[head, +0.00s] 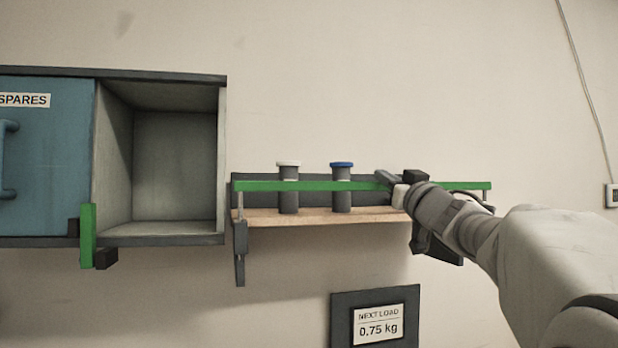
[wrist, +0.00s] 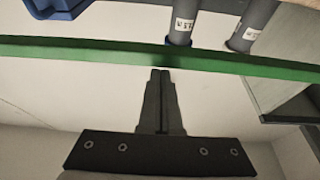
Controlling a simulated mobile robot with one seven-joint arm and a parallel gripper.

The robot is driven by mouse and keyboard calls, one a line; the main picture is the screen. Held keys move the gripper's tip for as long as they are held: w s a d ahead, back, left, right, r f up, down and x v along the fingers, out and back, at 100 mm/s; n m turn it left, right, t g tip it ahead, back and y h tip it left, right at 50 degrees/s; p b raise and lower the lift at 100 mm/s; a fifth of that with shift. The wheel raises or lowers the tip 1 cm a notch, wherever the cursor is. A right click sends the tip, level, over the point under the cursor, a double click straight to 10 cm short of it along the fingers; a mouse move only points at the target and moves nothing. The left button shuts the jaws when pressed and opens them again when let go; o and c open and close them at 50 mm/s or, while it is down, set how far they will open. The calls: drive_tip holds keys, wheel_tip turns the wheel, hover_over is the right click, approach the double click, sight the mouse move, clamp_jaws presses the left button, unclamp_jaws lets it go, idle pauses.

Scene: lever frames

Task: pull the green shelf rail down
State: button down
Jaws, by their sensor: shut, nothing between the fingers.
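The green shelf rail (head: 310,186) runs level across the front of a wooden shelf (head: 260,215) in the head view. It also crosses the wrist view as a long green bar (wrist: 80,50). My gripper (head: 385,178) is at the right half of the rail, with its fingers at the rail's height. In the wrist view my gripper (wrist: 160,72) has its fingers shut together, with nothing between them. The tips end right at the rail's edge; I cannot tell whether they touch it. My arm hides part of the shelf's right end.
Two grey cylinders stand on the shelf behind the rail, one white-capped (head: 289,198) and one blue-capped (head: 341,198). An open cabinet (head: 222,150) with a blue door (head: 45,170) is at left, with a green upright bar (head: 88,235). A load sign (head: 376,325) hangs below.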

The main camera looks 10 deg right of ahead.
drive_tip(key=shift+d+f, duration=0.1)
drive_tip(key=shift+f, duration=0.05)
wheel_tip(320, 180, down, 8)
drive_tip(key=b, duration=0.5)
drive_tip(key=shift+b, duration=0.3)
